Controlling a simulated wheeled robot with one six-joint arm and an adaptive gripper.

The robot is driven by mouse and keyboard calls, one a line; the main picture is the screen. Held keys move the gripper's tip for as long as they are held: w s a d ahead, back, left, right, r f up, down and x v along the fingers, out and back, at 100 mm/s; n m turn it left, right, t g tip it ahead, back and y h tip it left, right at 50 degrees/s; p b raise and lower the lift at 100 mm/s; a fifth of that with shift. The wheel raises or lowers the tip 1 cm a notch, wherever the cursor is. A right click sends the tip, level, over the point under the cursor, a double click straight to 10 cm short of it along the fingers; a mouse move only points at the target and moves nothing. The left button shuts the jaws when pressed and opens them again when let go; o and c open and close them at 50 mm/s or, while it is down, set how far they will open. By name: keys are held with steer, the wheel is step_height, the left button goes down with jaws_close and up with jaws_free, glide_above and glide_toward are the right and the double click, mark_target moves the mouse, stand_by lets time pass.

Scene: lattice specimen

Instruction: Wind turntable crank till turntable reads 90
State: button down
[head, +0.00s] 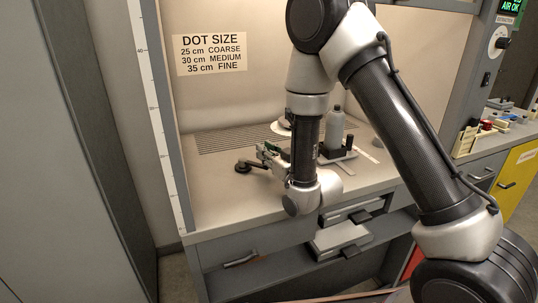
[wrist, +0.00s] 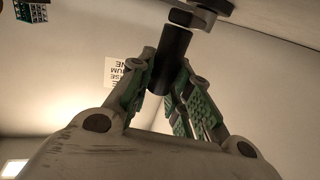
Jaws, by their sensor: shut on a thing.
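The crank (head: 243,168) sits on the bench near its front left, with a dark round hub and a short arm reaching right toward my gripper (head: 268,156). In the wrist view, my gripper (wrist: 170,85) is shut on the crank's black cylindrical handle (wrist: 173,55), one green-padded finger on each side. The handle joins a grey metal crank arm (wrist: 190,18). A pale disc (head: 281,128), perhaps the turntable, shows partly behind my arm. I cannot see any turntable reading. A green lattice cube (wrist: 31,12) shows at the top left of the wrist view.
A grey bottle (head: 336,128) and a black-knobbed fixture (head: 348,148) stand right of my arm on the bench. A dot-size sign (head: 210,54) is on the back wall. A vertical scale post (head: 158,110) edges the booth's left. Bare bench lies in front of the crank.

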steer(key=shift+s+a, duration=1.1)
steer(key=shift+s+a+r, duration=0.1)
steer(key=shift+s+a, duration=0.15)
steer(key=shift+a, duration=0.35)
steer(key=shift+s+a+f, duration=0.1)
steer(key=shift+s+a, duration=0.1)
steer(key=shift+a, duration=0.4)
steer(key=shift+s+a+r, duration=0.1)
steer(key=shift+s+a, duration=0.15)
steer(key=shift+a, duration=0.35)
steer(key=c, duration=1.2)
jaws_free()
steer(key=shift+c, duration=0.2)
